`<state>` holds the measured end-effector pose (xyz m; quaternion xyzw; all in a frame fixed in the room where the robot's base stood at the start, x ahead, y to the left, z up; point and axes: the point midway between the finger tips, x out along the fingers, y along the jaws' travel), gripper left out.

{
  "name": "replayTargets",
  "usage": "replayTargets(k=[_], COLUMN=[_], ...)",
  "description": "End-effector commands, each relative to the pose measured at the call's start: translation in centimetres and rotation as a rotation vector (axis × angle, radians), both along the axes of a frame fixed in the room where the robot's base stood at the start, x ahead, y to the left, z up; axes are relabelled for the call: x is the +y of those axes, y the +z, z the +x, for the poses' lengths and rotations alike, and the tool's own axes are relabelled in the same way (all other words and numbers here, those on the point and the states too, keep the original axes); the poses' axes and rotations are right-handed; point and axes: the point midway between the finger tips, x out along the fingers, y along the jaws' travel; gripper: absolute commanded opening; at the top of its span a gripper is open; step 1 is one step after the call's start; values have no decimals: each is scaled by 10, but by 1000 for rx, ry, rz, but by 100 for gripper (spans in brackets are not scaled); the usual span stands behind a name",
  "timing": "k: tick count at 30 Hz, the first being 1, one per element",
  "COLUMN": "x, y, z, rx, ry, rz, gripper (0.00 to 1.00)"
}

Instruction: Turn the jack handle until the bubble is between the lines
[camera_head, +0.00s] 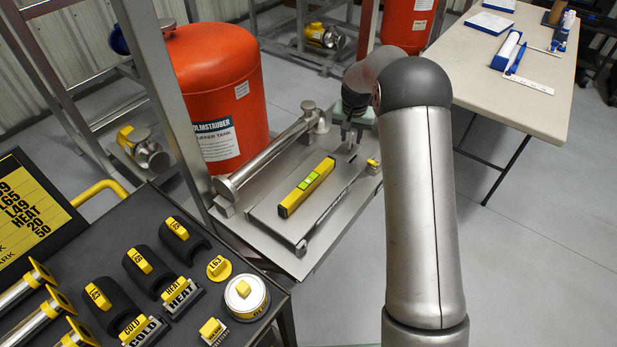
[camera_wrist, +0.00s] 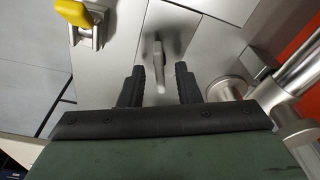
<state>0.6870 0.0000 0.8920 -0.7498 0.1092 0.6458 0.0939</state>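A yellow spirit level (camera_head: 306,187) with bright green vials lies on the flat metal plate (camera_head: 268,215) of the skid. Its bubble and lines are too small to make out. A small grey metal handle (camera_wrist: 157,66), which looks like the jack handle, stands out from the plate in the wrist view. My gripper (camera_wrist: 158,86) is open, with one dark finger on each side of the handle. Gaps show on both sides, so the fingers do not appear to touch it.
A yellow-handled fitting (camera_wrist: 75,14) is at the wrist view's upper left. A silver pipe (camera_head: 268,155) runs behind the level, before a red tank (camera_head: 217,95). A dark cart (camera_head: 190,325) with labelled parts stands front left, a table (camera_head: 500,80) at back right.

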Motion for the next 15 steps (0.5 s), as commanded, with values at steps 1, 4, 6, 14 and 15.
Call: replayTargets(k=[1, 4, 6, 14, 15], x=[0, 0, 0, 0, 0], y=[7, 16, 22, 42, 45], z=[0, 0, 1, 0, 0], rx=[-1, -2, -2, -1, -1], ry=[0, 0, 0, 0, 0], rz=[0, -1, 0, 0, 0], gripper=[30, 30, 30, 30, 30])
